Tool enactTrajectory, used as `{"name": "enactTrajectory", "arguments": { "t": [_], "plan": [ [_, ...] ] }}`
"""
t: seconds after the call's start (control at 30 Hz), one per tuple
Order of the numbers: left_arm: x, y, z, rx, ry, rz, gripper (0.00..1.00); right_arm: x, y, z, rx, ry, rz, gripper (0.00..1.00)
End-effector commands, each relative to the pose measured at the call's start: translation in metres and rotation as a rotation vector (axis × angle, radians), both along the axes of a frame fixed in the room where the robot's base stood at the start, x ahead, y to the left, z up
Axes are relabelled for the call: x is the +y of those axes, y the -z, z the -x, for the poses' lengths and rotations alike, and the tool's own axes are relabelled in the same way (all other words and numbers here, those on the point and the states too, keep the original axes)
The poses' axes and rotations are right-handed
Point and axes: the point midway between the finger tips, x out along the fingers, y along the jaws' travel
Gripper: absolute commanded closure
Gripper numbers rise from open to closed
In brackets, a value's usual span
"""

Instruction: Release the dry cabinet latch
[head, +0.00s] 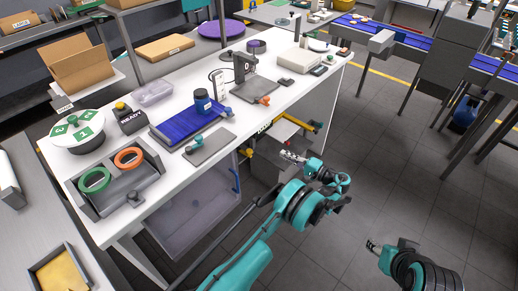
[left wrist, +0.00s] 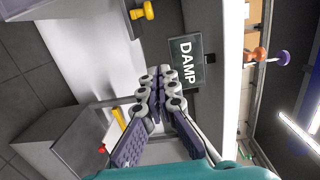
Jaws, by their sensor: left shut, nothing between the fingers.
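Under the bench, beneath a dark DAMP sign (left wrist: 187,62), is an opening with a pale interior that I take for the dry cabinet. A yellow knob (left wrist: 143,11) shows at one side in the left wrist view, and a yellow bar (left wrist: 120,117) at the other; I cannot tell which is the latch. My left gripper (head: 286,154) is in front of this opening. Its fingers (left wrist: 157,76) are shut and empty, apart from the knob and pointing toward the sign's edge. My right gripper (head: 371,245) is low at the right, far from the bench; its finger state is unclear.
A translucent bin (head: 195,215) with a blue handle stands under the bench. Open floor (head: 340,200) lies to the right.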

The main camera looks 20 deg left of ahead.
Motion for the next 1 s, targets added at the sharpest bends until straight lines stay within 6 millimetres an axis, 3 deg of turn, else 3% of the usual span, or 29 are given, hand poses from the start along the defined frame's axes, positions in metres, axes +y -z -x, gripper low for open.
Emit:
{"name": "enactTrajectory", "arguments": {
  "t": [0.13,0.27,0.7,1.0],
  "plan": [
    [-0.001,0.009,0.003,-0.01,-0.008,-0.027,1.0,-0.008,0.003,0.009,0.015,0.027,0.009,0.54],
    [0.012,0.009,0.001,-0.01,-0.01,-0.028,1.0,-0.008,0.002,0.009,0.016,0.028,0.01,0.54],
    [0.098,0.009,-0.021,-0.01,-0.01,-0.026,1.0,-0.007,0.001,0.008,0.014,0.026,0.009,0.54],
    [0.112,0.01,0.011,-0.01,-0.007,-0.026,1.0,-0.007,0.009,0.008,0.014,0.025,0.009,0.54]
  ]
}}
